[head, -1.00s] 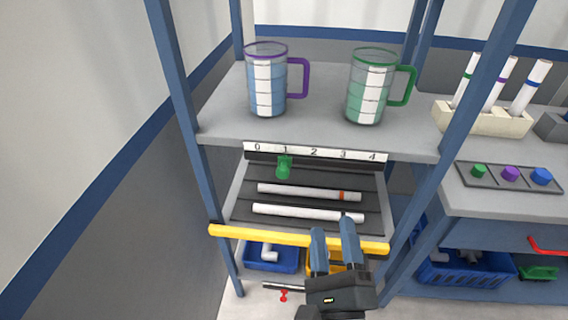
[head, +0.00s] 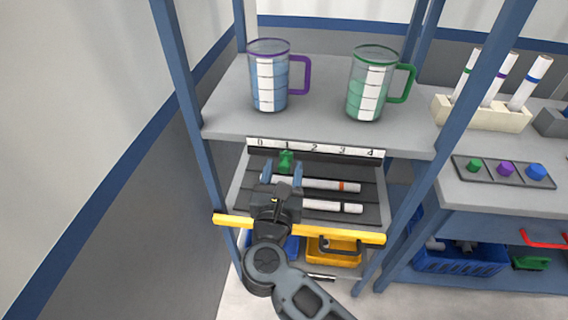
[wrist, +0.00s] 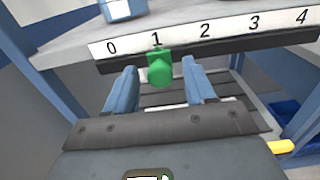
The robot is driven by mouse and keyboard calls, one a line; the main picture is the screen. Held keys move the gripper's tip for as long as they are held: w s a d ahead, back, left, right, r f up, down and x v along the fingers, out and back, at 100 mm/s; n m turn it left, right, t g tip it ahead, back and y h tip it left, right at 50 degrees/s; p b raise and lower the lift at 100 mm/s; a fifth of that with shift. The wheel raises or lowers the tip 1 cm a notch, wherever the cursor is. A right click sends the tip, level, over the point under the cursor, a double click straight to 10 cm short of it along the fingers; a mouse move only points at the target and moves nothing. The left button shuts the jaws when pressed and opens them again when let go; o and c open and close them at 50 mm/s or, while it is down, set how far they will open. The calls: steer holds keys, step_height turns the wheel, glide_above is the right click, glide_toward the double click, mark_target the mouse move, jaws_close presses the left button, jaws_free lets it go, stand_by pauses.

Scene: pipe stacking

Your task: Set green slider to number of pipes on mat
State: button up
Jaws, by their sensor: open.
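The green slider (head: 286,160) sits on a dark rail below a white number strip (head: 314,148) marked 0 to 4. It stands under the 1, which is clear in the wrist view, where the slider (wrist: 160,68) shows between my fingers.
A yellow bar (head: 335,235) runs along the front of the mat shelf. Measuring jugs with purple (head: 268,75) and green (head: 370,85) handles stand on the shelf above. Blue posts (head: 185,110) flank the shelf. A yellow bin (head: 335,248) is below.

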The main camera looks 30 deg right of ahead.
steer(key=shift+w+d, duration=0.4)
steer(key=shift+w, duration=0.15)
jaws_close()
stand_by(0.4)
